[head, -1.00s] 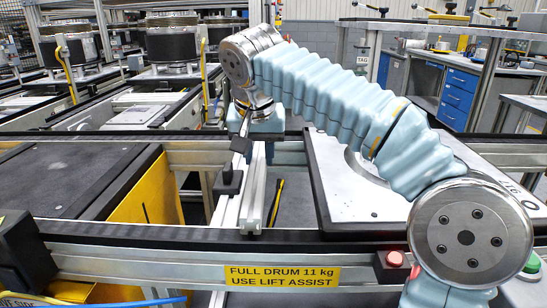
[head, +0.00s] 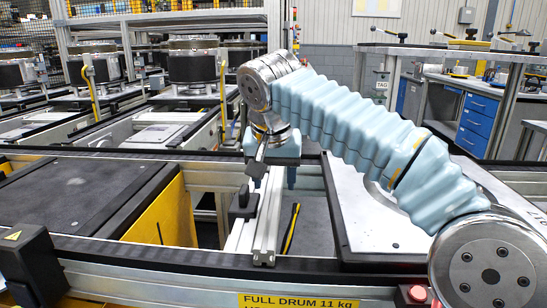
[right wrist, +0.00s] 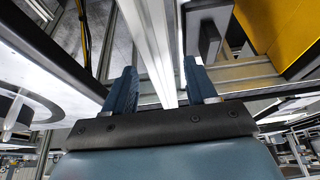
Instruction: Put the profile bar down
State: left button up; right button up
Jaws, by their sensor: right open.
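The profile bar (head: 267,222) is a long silver aluminium bar, lying lengthwise between the conveyor frames in the middle of the head view. My right gripper (head: 273,174) is above the bar's far part, pointing down. In the right wrist view my right gripper (right wrist: 161,88) is open, and the bar (right wrist: 152,35) runs between its two blue fingers, with gaps at the sides. Whether the fingers reach down beside it is hard to tell. My left gripper is out of view.
The front rail (head: 180,258) carries a yellow drum-weight label (head: 300,302). A black clamp-like block (head: 243,203) stands left of the bar, and a black-and-yellow strip (head: 291,228) lies right of it. A pale plate (head: 375,215) is farther right.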

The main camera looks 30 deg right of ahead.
jog(key=v, duration=1)
jog(key=shift+p, duration=0.4)
jog(key=shift+o, duration=0.4)
jog(key=shift+a+v, duration=0.25)
jog(key=shift+v, duration=1.05)
send_over(273, 191)
notch_tip(273, 191, down, 8)
jog(key=x, duration=0.5)
jog(key=shift+w+d, duration=0.25)
jog(key=shift+w, duration=0.05)
jog(key=shift+c, duration=0.2)
grip_shut()
